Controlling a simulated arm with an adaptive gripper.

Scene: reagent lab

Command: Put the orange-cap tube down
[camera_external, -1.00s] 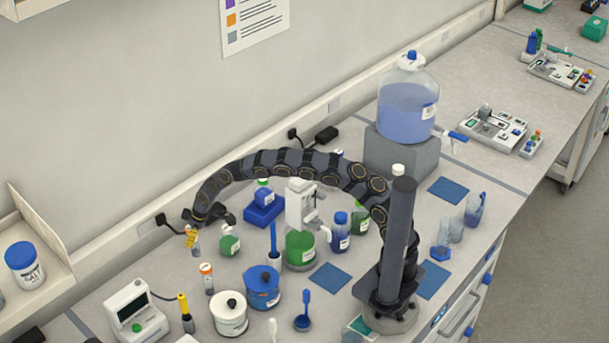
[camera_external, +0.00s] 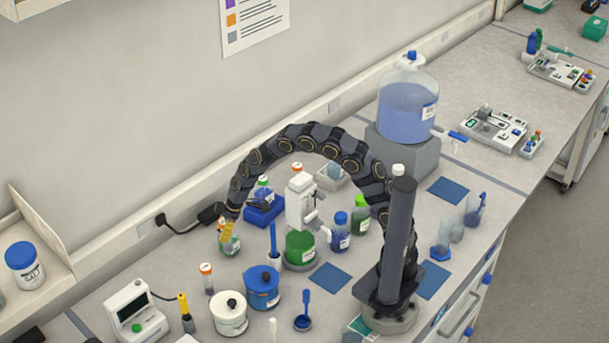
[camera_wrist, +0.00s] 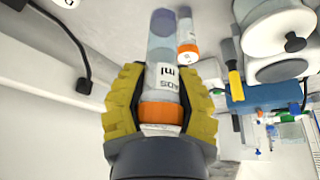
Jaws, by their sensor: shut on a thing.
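My gripper (camera_external: 227,234), with yellow fingers, is shut on the orange-cap tube. In the wrist view my gripper (camera_wrist: 160,108) has a finger on each side of the orange-cap tube (camera_wrist: 163,82). The tube is clear with a printed label and bluish content toward its far end; its cap is nearest the palm. I cannot tell whether the tube touches the bench.
A second orange-capped tube (camera_external: 206,277) stands in front of the gripper; it also shows in the wrist view (camera_wrist: 187,42). Bare bench lies to the left.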

